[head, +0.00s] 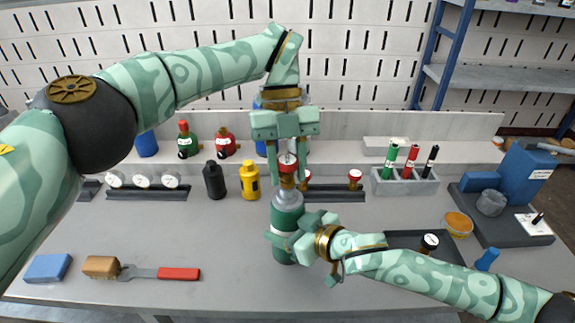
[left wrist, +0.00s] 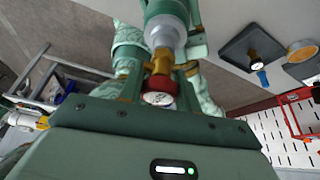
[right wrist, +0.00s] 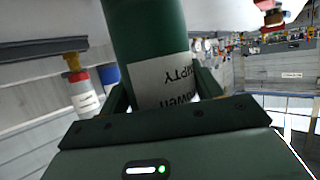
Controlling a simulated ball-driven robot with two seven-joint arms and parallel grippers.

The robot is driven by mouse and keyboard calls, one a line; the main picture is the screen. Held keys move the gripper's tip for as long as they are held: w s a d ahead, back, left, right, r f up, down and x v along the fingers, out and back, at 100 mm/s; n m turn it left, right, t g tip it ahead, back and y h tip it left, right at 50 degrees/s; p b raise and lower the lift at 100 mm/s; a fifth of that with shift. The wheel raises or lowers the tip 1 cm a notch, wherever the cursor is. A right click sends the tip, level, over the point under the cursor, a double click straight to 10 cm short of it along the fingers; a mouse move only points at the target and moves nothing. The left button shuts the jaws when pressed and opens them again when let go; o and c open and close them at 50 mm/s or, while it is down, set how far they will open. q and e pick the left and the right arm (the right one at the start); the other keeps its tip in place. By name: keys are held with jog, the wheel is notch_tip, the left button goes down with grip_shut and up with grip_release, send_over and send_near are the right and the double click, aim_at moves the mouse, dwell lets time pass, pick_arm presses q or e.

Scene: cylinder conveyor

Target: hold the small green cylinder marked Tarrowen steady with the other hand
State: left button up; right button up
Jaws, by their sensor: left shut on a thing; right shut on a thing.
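The small green cylinder (head: 287,222) stands upright on the bench, with a grey shoulder and a brass valve (head: 288,182) with a red knob on top. My left gripper (head: 287,150) comes from above and is shut on the valve at its red knob; the brass valve also shows in the left wrist view (left wrist: 162,62). My right gripper (head: 285,243) is shut around the cylinder's body from the right side. In the right wrist view the cylinder (right wrist: 150,35) carries a white label, upside down and partly hidden; its name is only partly readable.
Black and yellow cylinders (head: 249,181) stand left of the green cylinder. A rack with red-knobbed valves (head: 355,180) is behind it. A dark tray (head: 400,239) lies to the right. A red-handled tool (head: 179,274) and a blue block (head: 47,268) lie front left. The front centre is clear.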

pick_arm(q)
jog(key=shift+m, duration=0.3)
jog(key=m+y, duration=0.1)
jog(key=m, duration=0.2)
jog(key=shift+m+y, duration=0.3)
jog(key=shift+m, duration=0.1)
jog(key=shift+m+y, duration=0.3)
jog(key=shift+m, duration=0.6)
jog(key=m+t+y, duration=0.1)
jog(key=m, duration=0.2)
jog(key=shift+m, duration=0.3)
jog(key=shift+f+m+t+y, duration=0.1)
jog(key=shift+m+t+y, duration=0.3)
jog(key=shift+m, duration=0.8)
